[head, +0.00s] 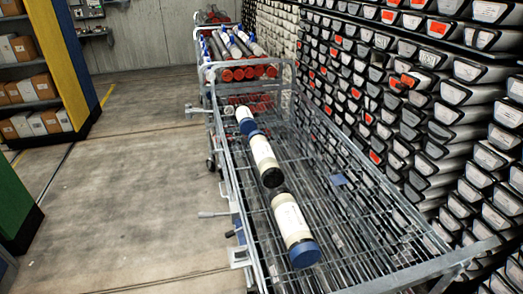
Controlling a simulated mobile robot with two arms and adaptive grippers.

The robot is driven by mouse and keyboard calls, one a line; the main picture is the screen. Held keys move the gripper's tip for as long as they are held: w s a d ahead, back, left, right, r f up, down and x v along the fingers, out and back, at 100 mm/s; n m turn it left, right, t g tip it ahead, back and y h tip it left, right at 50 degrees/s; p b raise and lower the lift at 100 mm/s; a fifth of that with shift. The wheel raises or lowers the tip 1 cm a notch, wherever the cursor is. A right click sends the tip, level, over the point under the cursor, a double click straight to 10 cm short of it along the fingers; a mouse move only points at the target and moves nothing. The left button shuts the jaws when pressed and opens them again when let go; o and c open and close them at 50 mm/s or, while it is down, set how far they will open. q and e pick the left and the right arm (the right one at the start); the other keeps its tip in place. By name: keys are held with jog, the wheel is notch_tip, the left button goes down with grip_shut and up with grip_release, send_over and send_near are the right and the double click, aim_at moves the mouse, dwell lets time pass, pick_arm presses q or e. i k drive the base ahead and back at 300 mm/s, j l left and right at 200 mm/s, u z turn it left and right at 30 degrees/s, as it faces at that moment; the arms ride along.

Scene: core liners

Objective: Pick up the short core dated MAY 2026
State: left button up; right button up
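Three short cream cores with white labels lie in a rough line on the wire cart. The nearest core (292,220) has a blue cap at its near end. The middle core (264,155) has a black near end and a blue far end. The farthest core (244,117) is smaller in view, with blue at its near end. The label print is too small to read, so I cannot tell which is dated MAY 2026. Neither gripper is in view.
The wire-mesh cart (350,222) has raised metal rails around it. Another cart behind holds red-ended cores (240,73) and blue-capped ones. A wall of stacked core boxes (425,95) stands close on the right. Shelves with cardboard boxes (40,87) stand left. The floor (130,170) between is clear.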

aim_at(272, 177)
jog(key=u, duration=0.5)
jog(key=i+j+u, duration=0.15)
jog(key=j, duration=0.25)
jog(key=i+j+u, duration=0.1)
jog(key=j, duration=0.25)
jog(key=i+j+u, duration=0.15)
jog(key=j, duration=0.2)
jog(key=i+j+u, duration=0.1)
jog(key=i+j, duration=0.15)
jog(key=i+j+z, duration=0.1)
jog(key=i+z, duration=0.15)
jog(key=i, duration=0.3)
jog(key=i+j+z, duration=0.2)
jog(key=i, duration=0.35)
jog(key=i+j+z, duration=0.25)
jog(key=i, duration=0.25)
jog(key=i+l+z, duration=0.15)
jog(key=i+z, duration=1)
jog(key=i+j+z, duration=0.25)
jog(key=z, duration=0.15)
jog(key=i+z, duration=0.3)
jog(key=z, duration=1.35)
